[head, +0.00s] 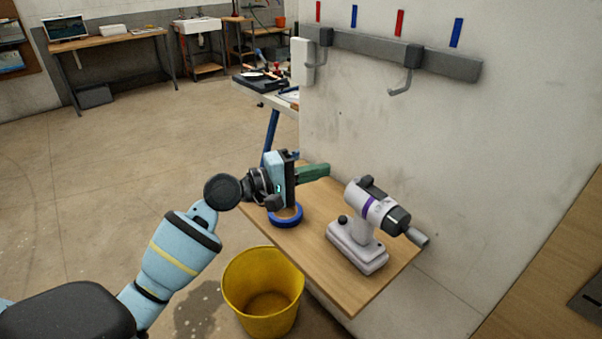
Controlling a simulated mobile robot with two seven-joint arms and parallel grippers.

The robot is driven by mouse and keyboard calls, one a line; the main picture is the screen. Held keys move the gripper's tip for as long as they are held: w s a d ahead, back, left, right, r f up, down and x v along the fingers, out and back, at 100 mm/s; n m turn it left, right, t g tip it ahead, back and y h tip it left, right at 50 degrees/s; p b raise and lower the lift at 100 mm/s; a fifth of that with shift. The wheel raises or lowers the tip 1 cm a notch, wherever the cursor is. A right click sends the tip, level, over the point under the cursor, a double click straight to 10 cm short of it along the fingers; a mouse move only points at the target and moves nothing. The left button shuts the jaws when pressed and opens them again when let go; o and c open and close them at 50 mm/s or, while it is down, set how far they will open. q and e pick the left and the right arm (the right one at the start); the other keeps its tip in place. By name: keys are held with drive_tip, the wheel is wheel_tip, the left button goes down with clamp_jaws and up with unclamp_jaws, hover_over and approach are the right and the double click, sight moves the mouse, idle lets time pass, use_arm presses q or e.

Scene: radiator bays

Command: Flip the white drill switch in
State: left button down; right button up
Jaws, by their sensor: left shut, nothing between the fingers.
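The white drill (352,238) stands upright on its base on a wooden wall shelf (310,255). It has a purple band and a dark chuck pointing right and down. A small round black knob (343,220) sits on the left of its base; I cannot tell whether this is the switch, or how it is set. My left gripper (327,170) is to the left of and behind the drill, over the back of the shelf. Its green fingers are shut and empty, point right, and are apart from the drill. My right gripper is not in view.
A blue tape ring (286,222) lies on the shelf below my left gripper. A yellow bucket (235,292) stands on the floor beside the shelf. A hook rail (440,63) hangs on the wall above. A workbench (268,100) is behind. The floor at left is open.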

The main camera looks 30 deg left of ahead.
sight(366, 184)
use_arm(q)
drive_tip(key=d, duration=0.2)
drive_tip(key=w+d+p, duration=0.1)
drive_tip(key=d, duration=0.3)
drive_tip(key=shift+w+d+p, duration=0.1)
drive_tip(key=shift+w+p, duration=0.15)
drive_tip(key=shift+p, duration=0.15)
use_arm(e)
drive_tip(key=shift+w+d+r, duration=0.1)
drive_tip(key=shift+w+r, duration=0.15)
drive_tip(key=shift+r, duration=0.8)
use_arm(q)
drive_tip(key=shift+s+d+r+p, duration=0.15)
drive_tip(key=shift+s+d+p, duration=0.25)
drive_tip(key=shift+d, duration=0.35)
drive_tip(key=shift+s+d+r+p, duration=0.1)
drive_tip(key=shift+s+d+p, duration=0.2)
drive_tip(key=shift+d+p, duration=0.3)
drive_tip(key=shift+d+f, duration=0.15)
drive_tip(key=shift+d, duration=0.1)
drive_tip(key=shift+f, duration=0.2)
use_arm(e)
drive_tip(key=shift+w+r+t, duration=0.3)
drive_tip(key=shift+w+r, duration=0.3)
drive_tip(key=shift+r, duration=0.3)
